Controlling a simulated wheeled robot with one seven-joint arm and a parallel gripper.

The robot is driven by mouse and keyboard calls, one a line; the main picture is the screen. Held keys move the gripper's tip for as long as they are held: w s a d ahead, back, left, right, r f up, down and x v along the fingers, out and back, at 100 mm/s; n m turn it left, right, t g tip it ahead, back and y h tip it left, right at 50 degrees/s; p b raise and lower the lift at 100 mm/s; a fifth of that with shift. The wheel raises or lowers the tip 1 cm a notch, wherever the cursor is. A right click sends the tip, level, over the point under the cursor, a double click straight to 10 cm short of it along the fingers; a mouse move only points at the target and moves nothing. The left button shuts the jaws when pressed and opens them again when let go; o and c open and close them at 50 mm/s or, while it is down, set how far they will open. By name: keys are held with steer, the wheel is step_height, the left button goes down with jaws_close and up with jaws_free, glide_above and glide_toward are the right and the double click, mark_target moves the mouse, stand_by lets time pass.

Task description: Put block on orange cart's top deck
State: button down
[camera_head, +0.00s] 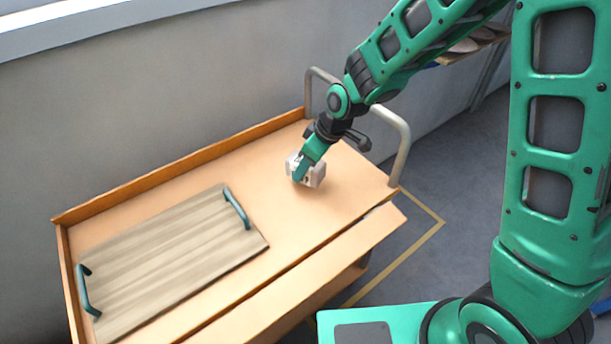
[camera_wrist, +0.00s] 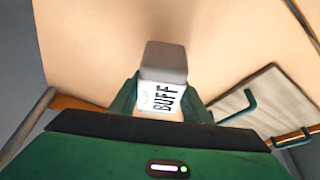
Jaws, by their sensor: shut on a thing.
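The block (camera_head: 318,174) is small, pale grey-white and box-shaped. In the wrist view the block (camera_wrist: 165,64) shows a grey end and a white label reading "BUFF". My gripper (camera_head: 302,170) is shut on it, with one finger on each side in the wrist view. The orange cart's top deck (camera_head: 270,194) lies below the block, which is over its right part near the handle end. I cannot tell whether the block touches the deck or hangs just above it. Part of the block is hidden by my gripper.
A striped wooden board (camera_head: 172,262) with two teal handles lies on the deck's left part. A raised rim (camera_head: 190,164) runs along the back. A pale tubular handle (camera_head: 402,150) stands at the right end. The deck around the block is clear. A shelf with plates (camera_head: 470,44) is behind.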

mark_target(306, 176)
steer(key=shift+f, duration=2)
steer(key=shift+f, duration=0.1)
steer(key=c, duration=1)
jaws_free()
steer(key=v, duration=1.2)
steer(key=shift+d, duration=0.1)
